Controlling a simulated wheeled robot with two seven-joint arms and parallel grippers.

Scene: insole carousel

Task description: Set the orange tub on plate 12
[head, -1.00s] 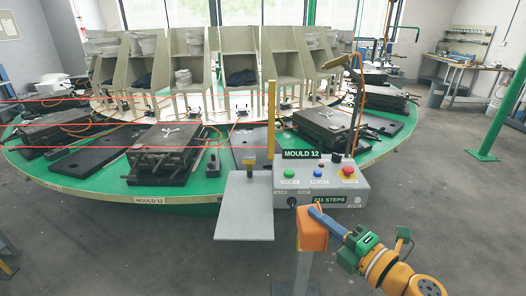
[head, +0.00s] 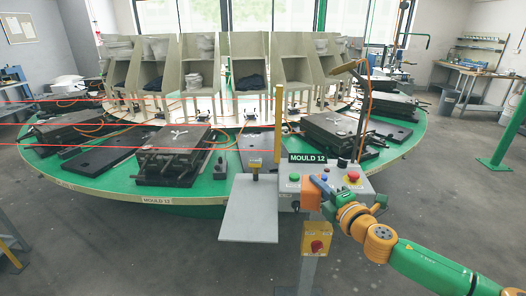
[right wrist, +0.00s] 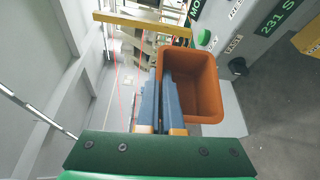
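The orange tub (head: 311,196) is in front of the control box in the head view. In the right wrist view the tub (right wrist: 205,85) is seen from above, its open inside empty. My right gripper (head: 319,188) is shut on one wall of the tub; its blue fingers (right wrist: 163,98) cross that rim. I cannot read a number on any plate itself. My left gripper is not in view.
The control box (head: 362,183) with coloured buttons stands right behind the tub. A grey shelf (head: 249,210) and yellow post (head: 278,120) are to its left. A yellow emergency-stop box (head: 316,240) is below. Red beams (head: 150,125) cross the carousel's left side (head: 110,192).

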